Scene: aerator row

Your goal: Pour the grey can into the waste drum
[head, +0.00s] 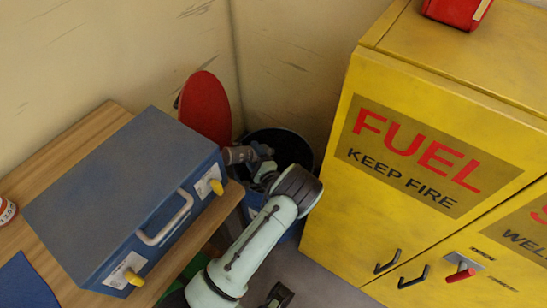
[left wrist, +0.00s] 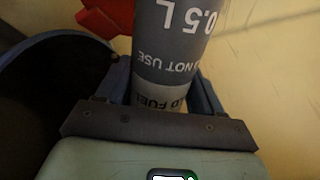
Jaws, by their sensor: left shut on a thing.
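The grey can (left wrist: 178,38) is between the fingers of my left gripper (left wrist: 163,88). Its white print, including "0.5 L", shows upside down in the left wrist view. In the head view the can (head: 238,155) lies nearly level, pointing left out of my left gripper (head: 262,162), which is shut on it. The waste drum (head: 305,142) is a dark, round, open container on the floor behind the gripper. The can and gripper overlap its left part in the picture. The drum's opening (left wrist: 45,95) shows dark at the left of the wrist view. Its contents cannot be made out.
A red disc (head: 205,105) stands by the wall, left of the drum. A blue case (head: 125,190) with yellow latches sits on a wooden bench (head: 95,120) at left. A yellow fuel cabinet (head: 335,205) stands close on the right. The space between bench and cabinet is narrow.

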